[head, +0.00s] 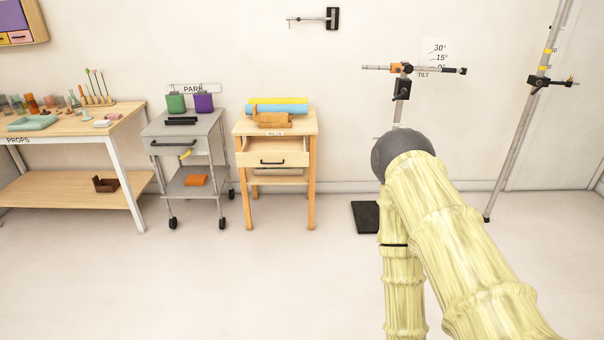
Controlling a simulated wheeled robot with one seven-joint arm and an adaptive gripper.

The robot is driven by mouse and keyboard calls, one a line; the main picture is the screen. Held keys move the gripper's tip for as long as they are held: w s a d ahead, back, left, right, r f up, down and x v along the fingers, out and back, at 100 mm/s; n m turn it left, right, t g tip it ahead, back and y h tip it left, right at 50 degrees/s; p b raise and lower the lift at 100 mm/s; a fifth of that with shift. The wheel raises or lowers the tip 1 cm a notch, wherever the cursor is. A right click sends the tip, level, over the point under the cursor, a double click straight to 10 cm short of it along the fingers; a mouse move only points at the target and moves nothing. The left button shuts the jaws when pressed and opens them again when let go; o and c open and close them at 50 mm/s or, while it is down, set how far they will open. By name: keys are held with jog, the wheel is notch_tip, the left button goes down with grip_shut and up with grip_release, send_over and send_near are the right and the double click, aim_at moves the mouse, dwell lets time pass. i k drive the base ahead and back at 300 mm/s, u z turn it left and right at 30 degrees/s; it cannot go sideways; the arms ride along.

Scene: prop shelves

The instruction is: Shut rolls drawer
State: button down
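The rolls drawer (258,161) is the light wooden drawer in the small wooden stand (310,172) at the middle of the head view. It is pulled partly out toward me, and its pale inside shows above the front panel. A dark bar handle (272,162) is on its front. A small label sits on the stand's edge above the drawer. My arm, in a pale yellow sleeve, rises on the right, well apart from the drawer. My gripper is not in view.
Blue and yellow rolls (277,109) lie on the stand. A grey wheeled cart (213,150) stands close to its left, and a props table (122,125) is farther left. A black-based post (366,217) stands to the right. The floor in front is clear.

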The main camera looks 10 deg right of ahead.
aim_at(289, 150)
jog(key=u, duration=0.45)
jog(key=i, duration=1.35)
jog(key=u, duration=0.4)
